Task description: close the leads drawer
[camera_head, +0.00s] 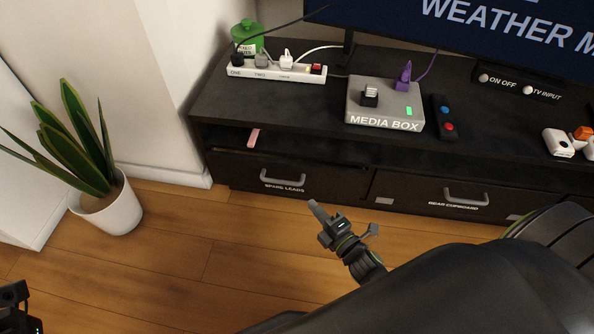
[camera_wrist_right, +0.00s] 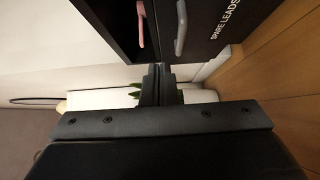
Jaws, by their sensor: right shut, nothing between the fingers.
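The leads drawer (camera_head: 325,180), labelled SPARE LEADS, is at the lower left of the dark cabinet.
A pink item (camera_head: 253,138) lies on the open shelf above the drawer. The REAR CUPBOARD front (camera_head: 420,192) is to the right. A media box (camera_head: 385,108), power strip (camera_head: 275,70) and remote (camera_head: 443,117) stand on top. A potted plant (camera_head: 108,205) is left. Floor before the drawer is clear.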

